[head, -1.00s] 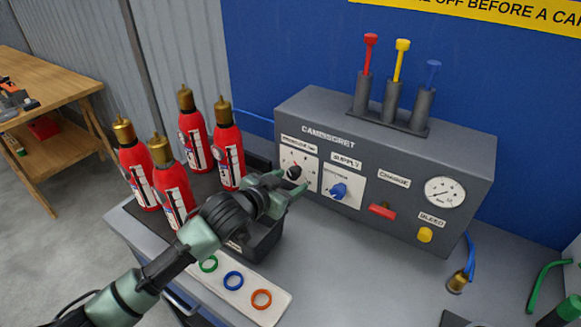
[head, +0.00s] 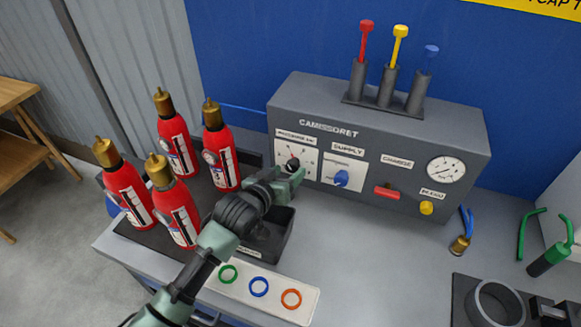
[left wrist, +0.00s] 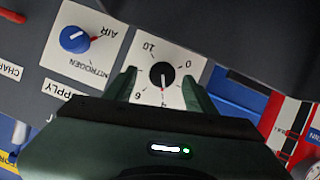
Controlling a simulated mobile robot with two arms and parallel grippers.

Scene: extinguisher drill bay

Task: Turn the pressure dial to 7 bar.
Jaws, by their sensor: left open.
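The pressure dial (head: 292,163) is a black knob with a red pointer on a white scale plate, at the left of the grey panel's front. In the left wrist view the dial (left wrist: 162,72) appears between my open fingers, with its pointer down near the partly hidden 4. The 6 is left of that mark, the 10 at upper left and the 0 at right. My left gripper (head: 288,180) is just in front of the dial; its fingers (left wrist: 160,80) straddle the knob in the wrist view. I cannot tell if they touch it. My right gripper is not in view.
The blue supply knob (head: 341,179) sits close right of the dial, then a red charge lever (head: 386,192) and yellow bleed button (head: 426,208). Red extinguishers (head: 126,195) crowd the bench left of my arm. A black bin (head: 283,243) and ring mat (head: 310,310) lie below it.

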